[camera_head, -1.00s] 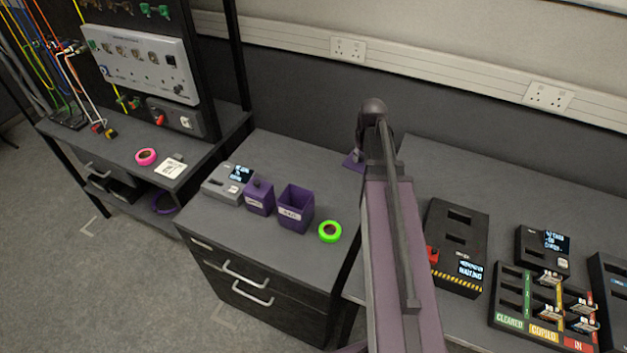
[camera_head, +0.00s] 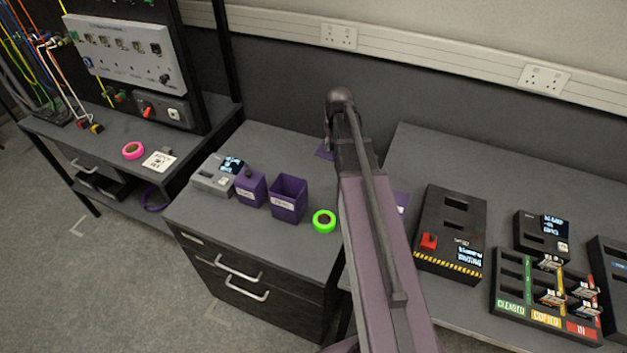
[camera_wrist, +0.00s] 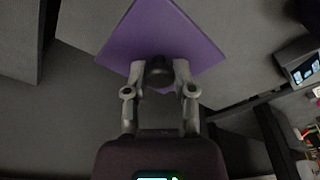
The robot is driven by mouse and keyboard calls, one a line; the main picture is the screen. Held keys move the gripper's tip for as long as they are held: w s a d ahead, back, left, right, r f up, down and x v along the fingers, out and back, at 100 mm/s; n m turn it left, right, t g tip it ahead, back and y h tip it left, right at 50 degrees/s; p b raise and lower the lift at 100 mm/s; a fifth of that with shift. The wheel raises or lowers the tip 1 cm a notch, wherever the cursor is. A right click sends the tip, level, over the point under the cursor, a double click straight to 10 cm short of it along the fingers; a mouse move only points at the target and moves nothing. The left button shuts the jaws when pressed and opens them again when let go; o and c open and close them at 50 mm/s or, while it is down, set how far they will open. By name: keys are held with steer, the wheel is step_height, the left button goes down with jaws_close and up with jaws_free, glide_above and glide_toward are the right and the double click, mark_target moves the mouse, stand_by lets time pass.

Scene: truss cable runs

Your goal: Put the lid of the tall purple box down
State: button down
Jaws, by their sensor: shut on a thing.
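My gripper (camera_wrist: 160,72) is shut on the dark knob of a flat purple lid (camera_wrist: 155,32) in the wrist view. The lid is held out beyond the fingers over a grey surface; its height above it is hard to tell. The tall purple box (camera_head: 288,203) stands upright and open-topped on the drawer cabinet, with a white label.
A shorter purple box (camera_head: 250,188) with a dark knob on top, a grey device (camera_head: 213,176) and a green tape roll (camera_head: 324,221) share the cabinet top. A black device (camera_head: 450,240) stands on the right bench. The cabinet top behind the boxes looks clear.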

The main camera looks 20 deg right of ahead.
steer(key=w+a+f+b, duration=0.2)
steer(key=w+a+f, duration=0.1)
steer(key=w+a, duration=0.2)
steer(key=shift+a+f+n+b, duration=0.2)
steer(key=shift+f+n+b, duration=0.1)
steer(key=shift+f+b, duration=0.1)
steer(key=b, duration=0.6)
glide_above(311, 174)
steer(key=f, duration=0.6)
steer(key=shift+s+f, duration=0.15)
steer(key=shift+s, duration=0.05)
steer(key=shift+f, duration=0.1)
steer(key=shift+f+b, duration=1.75)
steer(key=shift+b, duration=0.25)
steer(key=shift+f, duration=0.2)
